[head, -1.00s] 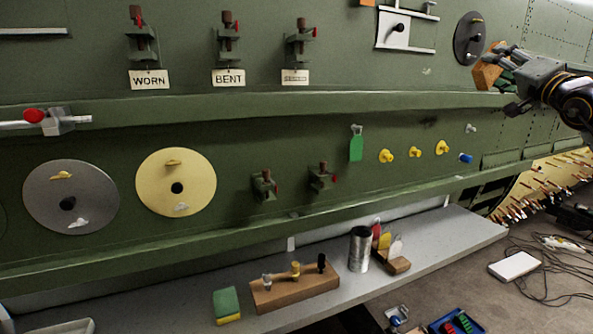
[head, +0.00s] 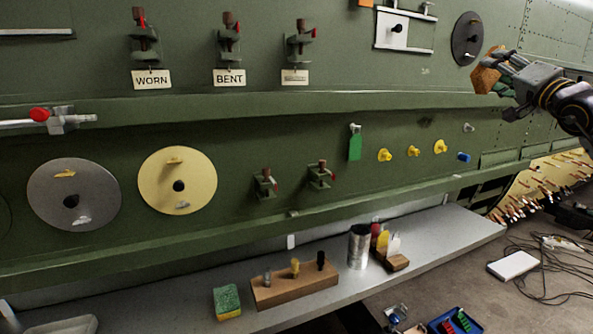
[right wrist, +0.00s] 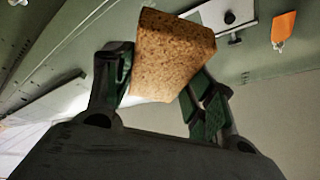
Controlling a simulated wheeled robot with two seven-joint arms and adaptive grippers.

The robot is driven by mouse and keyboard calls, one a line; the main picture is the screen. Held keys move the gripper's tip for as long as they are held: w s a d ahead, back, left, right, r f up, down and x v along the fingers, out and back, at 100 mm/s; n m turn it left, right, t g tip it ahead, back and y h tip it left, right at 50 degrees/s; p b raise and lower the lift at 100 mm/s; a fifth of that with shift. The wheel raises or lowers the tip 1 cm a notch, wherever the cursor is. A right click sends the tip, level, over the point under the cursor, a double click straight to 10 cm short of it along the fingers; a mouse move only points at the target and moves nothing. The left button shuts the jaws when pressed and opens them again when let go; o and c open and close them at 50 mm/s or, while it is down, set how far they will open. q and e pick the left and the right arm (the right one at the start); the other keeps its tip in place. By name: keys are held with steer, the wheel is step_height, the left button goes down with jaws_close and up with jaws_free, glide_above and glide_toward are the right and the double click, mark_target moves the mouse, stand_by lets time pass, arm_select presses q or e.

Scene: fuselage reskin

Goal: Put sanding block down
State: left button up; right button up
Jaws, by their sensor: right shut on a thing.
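The sanding block (head: 484,78) is a brown, speckled, cork-like block. My right gripper (head: 499,75) is shut on it at the upper right of the head view, in front of the green fuselage wall. In the right wrist view the block (right wrist: 168,55) sits between the two dark green fingers of my right gripper (right wrist: 163,88), tilted, with its near face toward the camera. The grey shelf (head: 445,232) runs along the bottom of the wall, below and left of the gripper. My left gripper does not show.
On the shelf stand a green and yellow sponge (head: 227,301), a wooden holder (head: 295,286) with small tools, a metal can (head: 358,247) and a small wooden rack (head: 397,262). The shelf's right end is bare. A green ledge (head: 300,110) juts out along the wall.

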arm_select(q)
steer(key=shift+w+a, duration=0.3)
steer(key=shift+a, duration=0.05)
arm_select(e)
steer(key=s+a+f, duration=0.6)
steer(key=a+f, duration=0.3)
steer(key=f, duration=1.3)
steer(key=s+a+f+h, duration=0.1)
steer(key=s+a+f, duration=0.4)
steer(key=f, duration=1.7)
steer(key=s+a+f, duration=0.6)
steer(key=a+f, duration=0.7)
steer(key=f, duration=1)
steer(key=shift+s+m, duration=0.35)
steer(key=shift+m, duration=0.05)
steer(key=shift+a+r, duration=0.1)
steer(key=shift+r, duration=0.05)
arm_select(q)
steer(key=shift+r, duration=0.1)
arm_select(e)
steer(key=shift+d+f+h, duration=0.2)
steer(key=shift+f+h, duration=0.15)
steer(key=shift+h, duration=0.05)
